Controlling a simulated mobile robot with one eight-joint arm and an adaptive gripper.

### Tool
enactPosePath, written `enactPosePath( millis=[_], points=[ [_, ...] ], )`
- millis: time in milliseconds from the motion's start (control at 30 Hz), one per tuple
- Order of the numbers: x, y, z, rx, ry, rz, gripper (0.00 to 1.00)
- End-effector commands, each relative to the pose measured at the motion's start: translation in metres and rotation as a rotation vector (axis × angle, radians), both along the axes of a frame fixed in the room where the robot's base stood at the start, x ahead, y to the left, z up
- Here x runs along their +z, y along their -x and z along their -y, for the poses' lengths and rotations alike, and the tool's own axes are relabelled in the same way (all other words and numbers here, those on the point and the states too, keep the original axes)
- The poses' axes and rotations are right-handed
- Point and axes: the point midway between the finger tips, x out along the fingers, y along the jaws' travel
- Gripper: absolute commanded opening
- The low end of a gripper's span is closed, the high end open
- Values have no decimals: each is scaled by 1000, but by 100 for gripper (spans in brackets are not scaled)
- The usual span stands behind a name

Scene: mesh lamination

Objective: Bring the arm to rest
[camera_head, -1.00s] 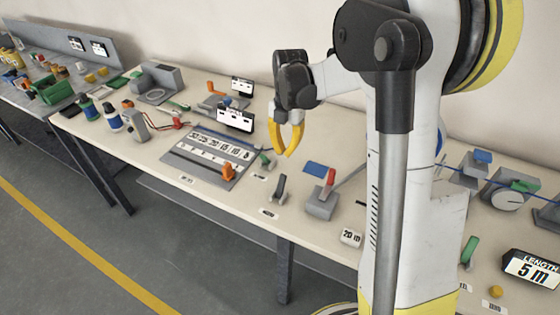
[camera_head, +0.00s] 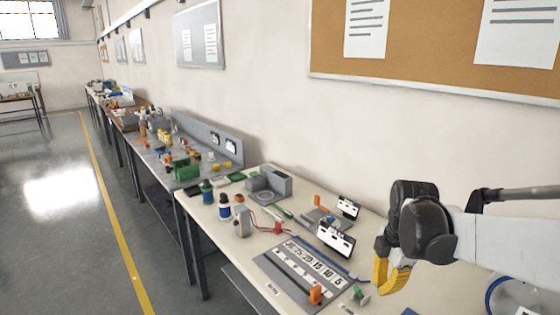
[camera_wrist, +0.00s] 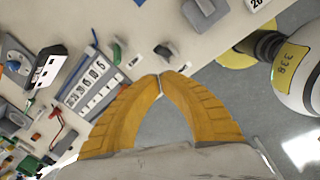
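My gripper (camera_head: 388,280) is above the cream workbench (camera_head: 350,290) at the right of the head view, pointing down. In the wrist view its two yellow fingers (camera_wrist: 160,78) curve together and their tips meet. Nothing is held between them. The fingers are clear of the bench things in both views. My white arm comes in from the right edge of the head view.
Bottles (camera_head: 224,207) and a grey block (camera_head: 270,185) stand farther along. The floor aisle (camera_head: 75,220) at left is clear.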

Motion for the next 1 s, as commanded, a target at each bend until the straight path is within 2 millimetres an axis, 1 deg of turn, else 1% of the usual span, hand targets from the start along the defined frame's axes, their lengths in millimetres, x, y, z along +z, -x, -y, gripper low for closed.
enactPosePath(
  millis=[33,100,167,200,367,400,500,600,700,767,1000],
  points=[
    [10,17,-9,-128,-7,39,0],
    [22,35,-20,-330,-32,96,0],
    [29,52,-28,-500,-66,145,0],
    [33,63,-33,-612,-94,178,0],
    [38,106,-51,-1045,-256,289,0],
    [37,115,-55,-1139,-302,310,0],
    [32,133,-61,-1343,-417,345,0],
    [28,145,-66,-1484,-508,360,0],
    [25,151,-68,-1565,-564,366,0],
    [25,152,-68,-1588,-579,365,0],
    [25,152,-68,-1588,-579,365,0]
  ],
)
